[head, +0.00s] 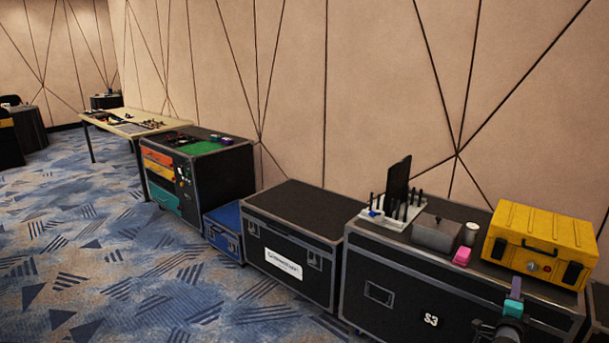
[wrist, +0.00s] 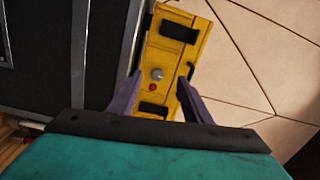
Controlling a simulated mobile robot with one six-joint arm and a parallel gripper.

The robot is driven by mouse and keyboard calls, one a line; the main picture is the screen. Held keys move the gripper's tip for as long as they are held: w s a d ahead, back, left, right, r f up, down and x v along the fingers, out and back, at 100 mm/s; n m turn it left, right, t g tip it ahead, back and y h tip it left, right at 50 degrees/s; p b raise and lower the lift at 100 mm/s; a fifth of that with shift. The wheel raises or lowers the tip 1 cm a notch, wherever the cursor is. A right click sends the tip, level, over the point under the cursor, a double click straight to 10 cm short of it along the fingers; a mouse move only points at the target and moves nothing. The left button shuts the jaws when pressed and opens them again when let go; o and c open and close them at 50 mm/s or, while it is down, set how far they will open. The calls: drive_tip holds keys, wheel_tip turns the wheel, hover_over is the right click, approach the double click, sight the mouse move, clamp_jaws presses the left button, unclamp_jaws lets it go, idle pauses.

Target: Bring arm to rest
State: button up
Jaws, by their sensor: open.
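My gripper (head: 513,300) shows at the lower right of the head view, in front of the black case marked S3 (head: 400,310). In the wrist view my gripper (wrist: 158,98) has two purple fingers spread apart, with nothing between them. Beyond the fingers in that view is the yellow case (wrist: 185,55), turned on its side by the camera's tilt. In the head view the yellow case (head: 550,225) sits on the right end of the S3 case, behind and above my gripper. My gripper's lower part is cut off by the head view's bottom edge.
On the S3 case stand a white holder (head: 378,220) with dark upright items, a grey box (head: 437,233), a pink block (head: 462,257) and a white cylinder (head: 471,232). Leftward stand a black case (head: 290,215), a blue case (head: 222,238) and a drawer cabinet (head: 230,172). Carpet (head: 120,270) lies open in front.

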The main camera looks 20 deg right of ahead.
drive_tip(key=w+a+f+n+t+y, duration=0.1)
drive_tip(key=w+a+f+y, duration=0.1)
drive_tip(key=w+a+f, duration=0.35)
drive_tip(key=w+a+f+n+t+y, duration=0.1)
drive_tip(key=w+a+f+n+y, duration=0.1)
drive_tip(key=w+a, duration=0.65)
drive_tip(key=w+a+f+n+y, duration=0.1)
drive_tip(key=w+a+f+y, duration=0.2)
drive_tip(key=a, duration=0.8)
drive_tip(key=a+f+n+g+y+p, duration=0.1)
drive_tip(key=a+f+n+y, duration=0.15)
drive_tip(key=a+f, duration=0.7)
drive_tip(key=a+f+n+g+y, duration=0.25)
drive_tip(key=a+f, duration=0.45)
drive_tip(key=a, duration=0.6)
drive_tip(key=s+a+f+n+g+y, duration=0.2)
drive_tip(key=s+a+f+n+g, duration=0.55)
drive_tip(key=s+a+f, duration=0.8)
drive_tip(key=s+a+r+n+g, duration=0.1)
drive_tip(key=s+n+g, duration=0.3)
drive_tip(key=s, duration=0.7)
drive_tip(key=s+a+r+n+g, duration=0.2)
drive_tip(key=s+n, duration=0.4)
drive_tip(key=s, duration=0.6)
drive_tip(key=shift+s+a+g+p, duration=0.25)
drive_tip(key=shift+g+p, duration=0.15)
drive_tip(key=shift+g, duration=0.5)
